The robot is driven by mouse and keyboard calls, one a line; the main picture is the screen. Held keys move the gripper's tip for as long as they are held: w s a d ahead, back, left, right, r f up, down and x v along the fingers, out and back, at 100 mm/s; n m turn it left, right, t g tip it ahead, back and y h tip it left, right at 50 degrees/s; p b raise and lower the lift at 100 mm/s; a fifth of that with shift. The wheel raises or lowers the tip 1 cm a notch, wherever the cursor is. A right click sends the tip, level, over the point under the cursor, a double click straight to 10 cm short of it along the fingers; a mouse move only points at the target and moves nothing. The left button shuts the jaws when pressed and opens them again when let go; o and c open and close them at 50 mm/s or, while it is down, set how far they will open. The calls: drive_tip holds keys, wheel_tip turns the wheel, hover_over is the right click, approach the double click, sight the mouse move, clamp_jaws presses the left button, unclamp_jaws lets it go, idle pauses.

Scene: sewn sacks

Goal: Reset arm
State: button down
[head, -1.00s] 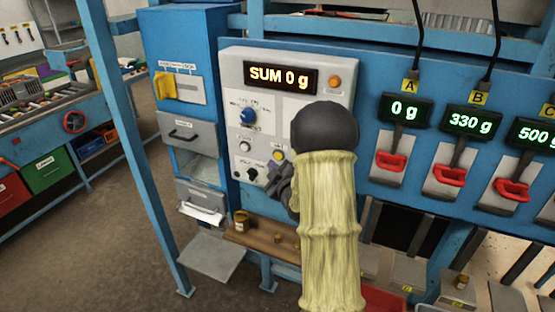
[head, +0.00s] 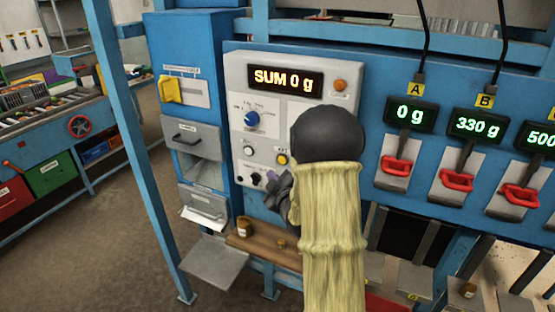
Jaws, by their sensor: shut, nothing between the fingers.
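My gripper (head: 272,196) is shut and empty in the head view, close in front of the lower part of the grey control panel (head: 235,112). My arm, in a pale yellow sleeve with a dark grey joint, hides the panel's lower right. I cannot tell whether the gripper touches the panel. The panel carries a lit display (head: 285,81) reading SUM 0 g, a blue knob (head: 252,119) and a small yellow button (head: 282,159).
Red-handled levers (head: 397,166) hang under displays reading 0 g, 330 g and 500 at right. A wooden shelf (head: 252,243) below the panel holds a small brown jar (head: 244,226). A blue post (head: 134,150) stands at left. Open floor (head: 110,255) lies at the lower left.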

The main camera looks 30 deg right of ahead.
drive_tip(key=s+a+f+m+g+y+b, duration=0.1)
drive_tip(key=s+a+f+m+g, duration=0.3)
drive_tip(key=s+a+g, duration=0.3)
drive_tip(key=s+a+f+m+g+b, duration=0.1)
drive_tip(key=s+a+f+m+g, duration=0.3)
drive_tip(key=s, duration=1.4)
drive_tip(key=a+g, duration=0.3)
drive_tip(key=a, duration=0.3)
drive_tip(key=shift+f+m+g+y+b, duration=0.3)
drive_tip(key=shift+f+y+b, duration=0.1)
